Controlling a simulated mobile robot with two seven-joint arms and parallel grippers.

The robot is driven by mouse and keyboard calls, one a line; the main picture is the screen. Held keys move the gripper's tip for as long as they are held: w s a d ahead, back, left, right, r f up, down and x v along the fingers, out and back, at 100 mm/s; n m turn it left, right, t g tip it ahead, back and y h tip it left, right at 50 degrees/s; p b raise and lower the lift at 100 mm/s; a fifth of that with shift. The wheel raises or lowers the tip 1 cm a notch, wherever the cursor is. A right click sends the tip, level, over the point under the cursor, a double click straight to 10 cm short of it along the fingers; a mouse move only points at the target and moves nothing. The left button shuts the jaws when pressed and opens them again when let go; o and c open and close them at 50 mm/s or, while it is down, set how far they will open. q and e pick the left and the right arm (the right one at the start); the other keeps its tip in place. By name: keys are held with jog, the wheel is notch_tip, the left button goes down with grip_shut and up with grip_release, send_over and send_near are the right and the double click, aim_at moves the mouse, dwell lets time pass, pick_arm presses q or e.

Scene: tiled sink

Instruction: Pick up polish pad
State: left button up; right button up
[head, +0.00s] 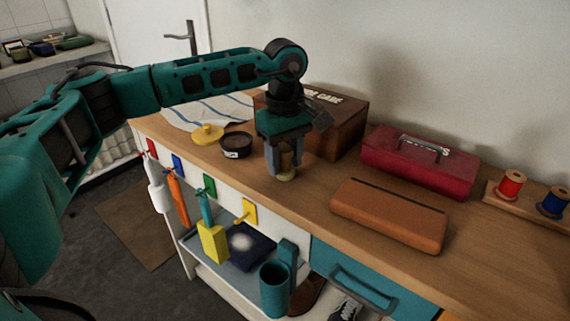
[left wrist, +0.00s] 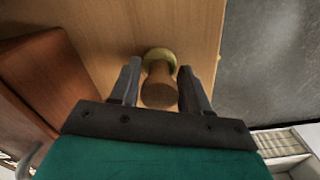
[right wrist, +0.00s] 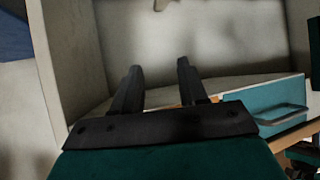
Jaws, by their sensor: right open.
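The polish pad, a wooden handle on a pale yellow round pad (head: 287,176), stands on the wooden counter; its handle (left wrist: 160,92) shows in the left wrist view. My left gripper (head: 283,158) points down over it, fingers on either side of the handle. In the left wrist view the fingers (left wrist: 158,80) are apart, with small gaps to the handle, so it looks open and not closed on it. The gripper partly hides the handle in the head view. My right gripper (right wrist: 158,75) is open and empty, facing a pale cabinet or shelf space.
A brown wooden box (head: 340,125) stands close behind the left gripper. A dark round tin (head: 236,146) and yellow lid (head: 207,134) lie left. An orange-brown case (head: 388,214), red toolbox (head: 420,160) and thread spools (head: 510,184) are right. Tools hang along the front edge.

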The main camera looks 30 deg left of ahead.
aim_at(285, 148)
pick_arm(q)
jog(key=c, duration=0.6)
jog(key=shift+r, duration=0.55)
notch_tip(285, 148, up, 19)
jog(key=p, duration=0.3)
pick_arm(e)
jog(key=shift+s+d+r, duration=0.4)
jog(key=shift+d+r, duration=0.15)
jog(key=shift+d, duration=0.1)
pick_arm(q)
jog(key=o, duration=0.5)
jog(key=c, duration=0.4)
pick_arm(e)
jog(key=shift+r, duration=0.1)
